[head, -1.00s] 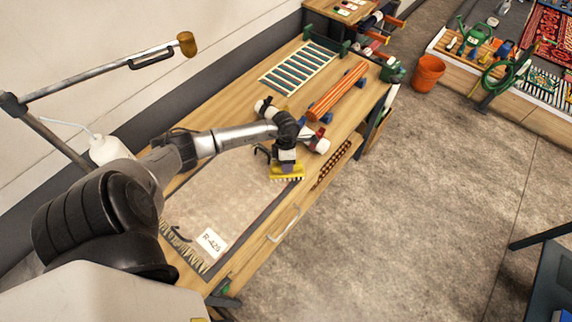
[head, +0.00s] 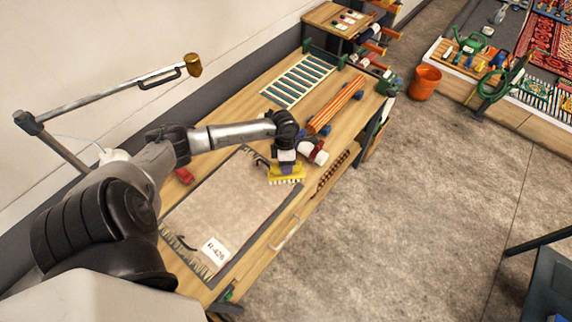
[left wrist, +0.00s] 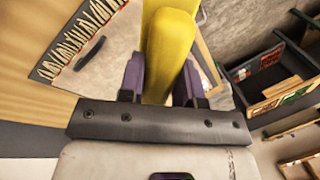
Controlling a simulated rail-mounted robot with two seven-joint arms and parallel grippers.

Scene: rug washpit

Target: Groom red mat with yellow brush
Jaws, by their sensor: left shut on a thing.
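My left gripper (head: 286,160) is shut on the yellow brush (head: 286,179), whose pale bristles point down at the mat's far right corner. I cannot tell if the bristles touch it. In the left wrist view the brush's yellow body (left wrist: 171,50) sits between the purple fingers of the left gripper (left wrist: 162,82). The mat on the table (head: 225,205) looks beige-grey, not red, with a dark border, a fringe at its near end and a white label reading about "R-426" (head: 215,251). My right gripper is not in view.
The wooden table (head: 345,128) also holds an orange striped roll (head: 336,105), a slatted rack (head: 298,80) and a small red object (head: 184,176) left of the mat. An orange bucket (head: 425,82) stands on the floor. Red patterned rugs (head: 500,42) lie at the far right.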

